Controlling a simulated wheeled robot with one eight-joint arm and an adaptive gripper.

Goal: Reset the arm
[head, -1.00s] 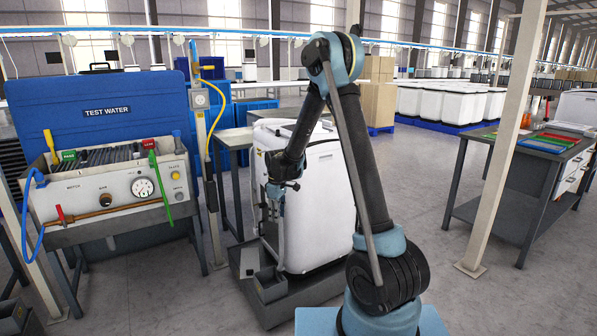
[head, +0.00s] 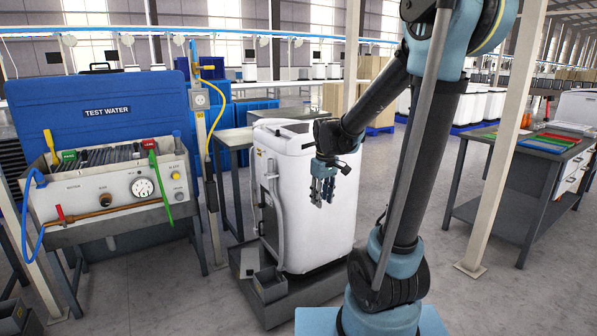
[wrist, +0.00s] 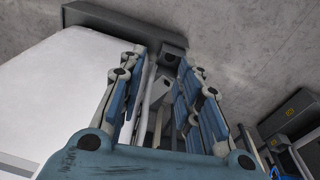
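My gripper (head: 322,192) hangs from my raised arm in front of the white washing machine (head: 318,232) in the head view, its fingers pointing down. In the wrist view my gripper (wrist: 160,85) shows its two blue-padded fingers apart with nothing held between them. The white machine also fills the upper left of the wrist view (wrist: 70,85). Whether the fingers touch the machine cannot be told, though no contact shows.
The machine stands on a dark grey base (head: 283,312) with a grey hose (head: 277,215) at its side. The blue test-water station (head: 95,110) is at left. A post (head: 505,140) and a grey workbench (head: 525,158) stand at right. Open floor lies between.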

